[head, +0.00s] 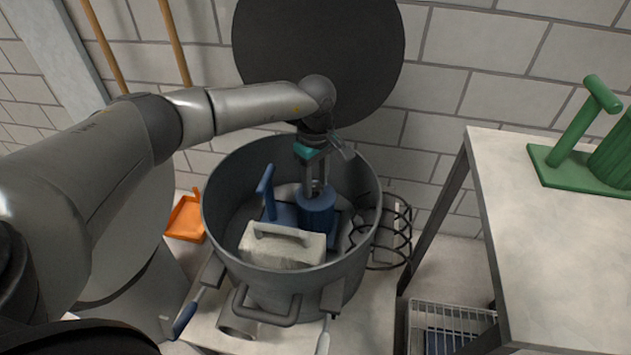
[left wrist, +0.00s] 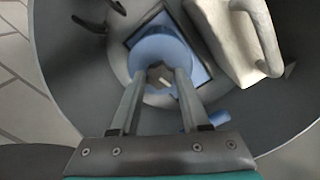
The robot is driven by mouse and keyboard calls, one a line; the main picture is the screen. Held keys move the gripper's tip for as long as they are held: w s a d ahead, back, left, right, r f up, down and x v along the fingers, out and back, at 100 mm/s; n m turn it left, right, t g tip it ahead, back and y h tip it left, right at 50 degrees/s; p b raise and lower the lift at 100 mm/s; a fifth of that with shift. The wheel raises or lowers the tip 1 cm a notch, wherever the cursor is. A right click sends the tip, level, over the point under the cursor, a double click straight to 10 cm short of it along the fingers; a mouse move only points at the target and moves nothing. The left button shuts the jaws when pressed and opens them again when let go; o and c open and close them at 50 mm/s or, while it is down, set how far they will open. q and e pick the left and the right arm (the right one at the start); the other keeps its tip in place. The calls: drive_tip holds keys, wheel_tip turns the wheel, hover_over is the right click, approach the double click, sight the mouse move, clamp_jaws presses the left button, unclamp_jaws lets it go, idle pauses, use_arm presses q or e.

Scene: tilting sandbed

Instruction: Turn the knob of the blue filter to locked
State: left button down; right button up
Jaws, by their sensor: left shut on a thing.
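The blue filter (head: 317,212) stands inside a grey round tub, with a blue upright handle (head: 266,190) beside its round body. In the left wrist view the round blue body (left wrist: 160,47) is seen from above, with a small grey angular knob (left wrist: 160,74) on top. My left gripper (head: 316,188) reaches down into the tub from above. In the left wrist view its two fingers (left wrist: 160,82) are shut on the knob, one on each side. I cannot read any locked or unlocked mark. My right gripper is not in view.
The tub's wall (head: 225,225) surrounds the arm's end. A whitish block with a handle (head: 283,250) sits close in front of the filter. A dark round lid (head: 318,50) stands behind. A table (head: 540,260) with a green fixture (head: 585,160) is right; a wire coil (head: 404,238) lies beside the tub.

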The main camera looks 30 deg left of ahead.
sight(315, 186)
use_arm(q)
drive_tip(key=shift+m, duration=1.1)
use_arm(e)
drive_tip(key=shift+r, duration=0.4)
use_arm(q)
drive_tip(key=shift+c, duration=1.9)
unclamp_jaws()
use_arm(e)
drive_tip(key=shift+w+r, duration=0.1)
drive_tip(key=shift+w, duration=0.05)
use_arm(q)
drive_tip(key=shift+r, duration=0.2)
wheel_tip(315, 186, up, 15)
drive_tip(key=p, duration=0.5)
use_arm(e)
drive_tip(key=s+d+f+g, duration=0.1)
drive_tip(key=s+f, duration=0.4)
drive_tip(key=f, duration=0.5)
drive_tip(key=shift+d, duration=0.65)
